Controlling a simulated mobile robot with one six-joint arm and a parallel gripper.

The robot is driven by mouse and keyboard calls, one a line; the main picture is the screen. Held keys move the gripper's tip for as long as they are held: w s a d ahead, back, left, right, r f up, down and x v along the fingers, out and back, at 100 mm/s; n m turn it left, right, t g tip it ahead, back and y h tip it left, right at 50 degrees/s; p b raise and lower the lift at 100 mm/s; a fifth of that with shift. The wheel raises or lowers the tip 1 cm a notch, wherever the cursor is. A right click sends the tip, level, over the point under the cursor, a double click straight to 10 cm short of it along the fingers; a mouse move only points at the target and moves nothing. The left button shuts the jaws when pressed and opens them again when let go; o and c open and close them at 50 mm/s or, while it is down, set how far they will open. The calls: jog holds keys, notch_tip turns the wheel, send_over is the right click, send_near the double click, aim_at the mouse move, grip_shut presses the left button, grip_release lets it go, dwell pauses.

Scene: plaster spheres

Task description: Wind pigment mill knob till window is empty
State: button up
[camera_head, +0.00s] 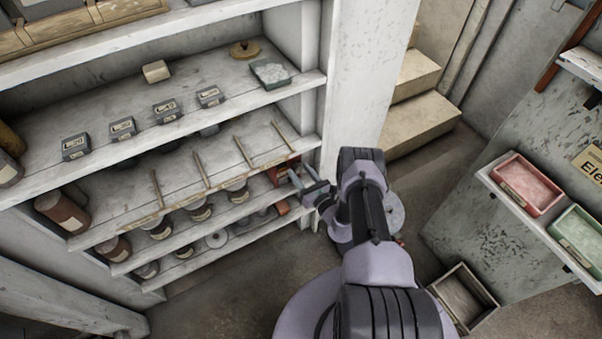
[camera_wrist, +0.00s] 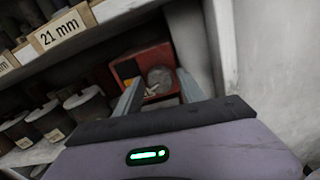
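A red box (camera_wrist: 126,68), which looks like the pigment mill, stands in a shelf bay at the right end of the shelves. It also shows, partly hidden by my gripper, in the head view (camera_head: 276,175). In the wrist view its front has a round grey part (camera_wrist: 160,76), likely the knob, and a small orange patch (camera_wrist: 128,84) to the left, perhaps the window; its fill is too small to read. My gripper (camera_wrist: 158,80) is open. Its fingers point at the box, with the round part between them in the picture. I cannot tell whether they touch it.
Lidded jars (camera_wrist: 84,104) stand left of the box. A shelf edge with a "21 mm" label (camera_wrist: 58,30) runs above, and a white upright (camera_wrist: 222,50) is close on the right. Trays (camera_head: 528,184) sit on the right, and an open crate (camera_head: 464,298) is on the floor.

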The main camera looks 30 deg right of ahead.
grip_shut()
jog(key=m+b, duration=0.1)
jog(key=m, duration=0.1)
jog(key=m+b, duration=0.2)
jog(key=shift+f+m, duration=0.2)
jog(key=shift+m, duration=0.2)
jog(key=m+b, duration=0.2)
jog(key=m, duration=0.3)
jog(key=shift+r+m, duration=0.1)
jog(key=shift+m, duration=0.2)
jog(key=m, duration=0.7)
jog(key=shift+a+m+h, duration=0.1)
jog(key=shift+m+h, duration=0.2)
jog(key=m, duration=0.3)
jog(key=shift+m, duration=2.2)
